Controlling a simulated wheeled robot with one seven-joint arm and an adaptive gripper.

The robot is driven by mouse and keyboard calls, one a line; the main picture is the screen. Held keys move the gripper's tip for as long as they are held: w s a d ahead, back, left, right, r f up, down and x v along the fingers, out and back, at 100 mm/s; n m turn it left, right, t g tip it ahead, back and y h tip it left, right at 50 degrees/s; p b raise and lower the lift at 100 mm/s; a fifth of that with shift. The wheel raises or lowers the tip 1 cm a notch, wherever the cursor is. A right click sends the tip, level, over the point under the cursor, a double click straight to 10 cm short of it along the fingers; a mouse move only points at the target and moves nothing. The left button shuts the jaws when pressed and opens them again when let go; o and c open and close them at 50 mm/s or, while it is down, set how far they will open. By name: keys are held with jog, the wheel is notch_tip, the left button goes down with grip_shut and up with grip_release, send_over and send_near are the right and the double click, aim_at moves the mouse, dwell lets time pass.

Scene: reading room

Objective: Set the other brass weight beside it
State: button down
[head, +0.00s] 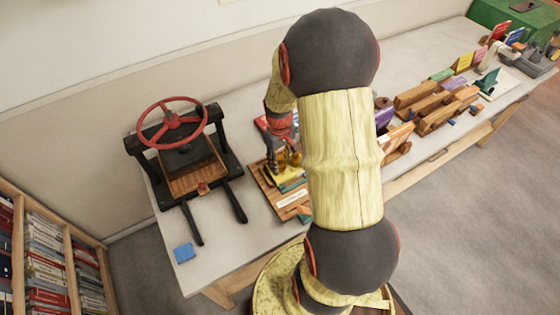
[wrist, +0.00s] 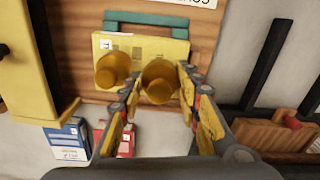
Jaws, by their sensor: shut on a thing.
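Two brass weights show in the wrist view. One brass weight (wrist: 160,80) is between the fingers of my gripper (wrist: 158,92), which is shut on it. The other brass weight (wrist: 113,69) stands just left of it, very close, over a yellow book (wrist: 180,48). I cannot tell whether the two weights touch, or whether the held one rests on the book. In the head view my gripper (head: 279,160) is low over the yellow book (head: 288,176), partly hidden behind my arm, and the weights show only as small golden shapes.
A book press with a red wheel (head: 172,127) stands left of my gripper. A blue block (head: 184,252) lies near the table's front edge. Wooden blocks (head: 437,110) stand along the table (head: 245,255) to the right.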

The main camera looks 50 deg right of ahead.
jog(key=shift+f+b, duration=0.4)
jog(key=shift+f, duration=0.55)
dwell(1.1)
jog(key=c, duration=1.3)
grip_release()
jog(key=shift+o, duration=0.6)
jog(key=shift+r+p, duration=3.4)
jog(key=shift+r, duration=1.1)
